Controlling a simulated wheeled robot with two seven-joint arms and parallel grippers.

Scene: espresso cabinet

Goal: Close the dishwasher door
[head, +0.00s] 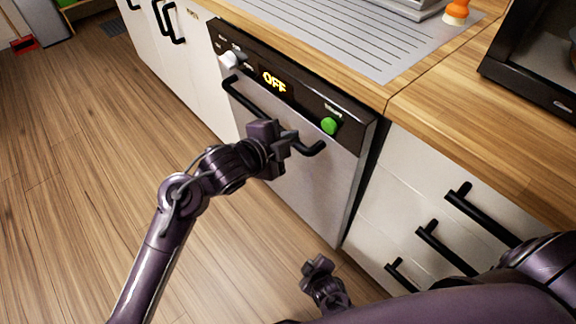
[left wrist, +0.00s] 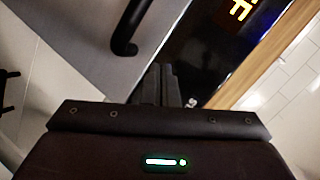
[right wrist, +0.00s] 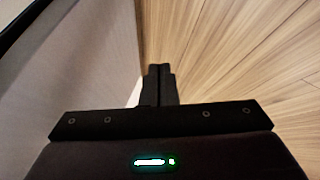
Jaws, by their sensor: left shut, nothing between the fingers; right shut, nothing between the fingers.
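The dishwasher door (head: 300,185) is a grey panel with a black control strip (head: 300,95) reading OFF, a white knob and a green button. It stands upright, about in line with the cabinet fronts. A dark strip shows along its right edge; I cannot tell whether it is fully shut. My left gripper (head: 287,143) is shut and empty at the black door handle (head: 252,103); contact is unclear. The handle also shows in the left wrist view (left wrist: 128,30). My right gripper (head: 316,265) is shut and empty, low in front of the door near its bottom right.
A wooden counter (head: 430,110) with a metal drainboard (head: 330,35) runs above the door. White drawers (head: 400,205) with black handles stand to the right, and a black microwave (head: 530,70) is on the counter. The wooden floor (head: 80,170) at the left is clear.

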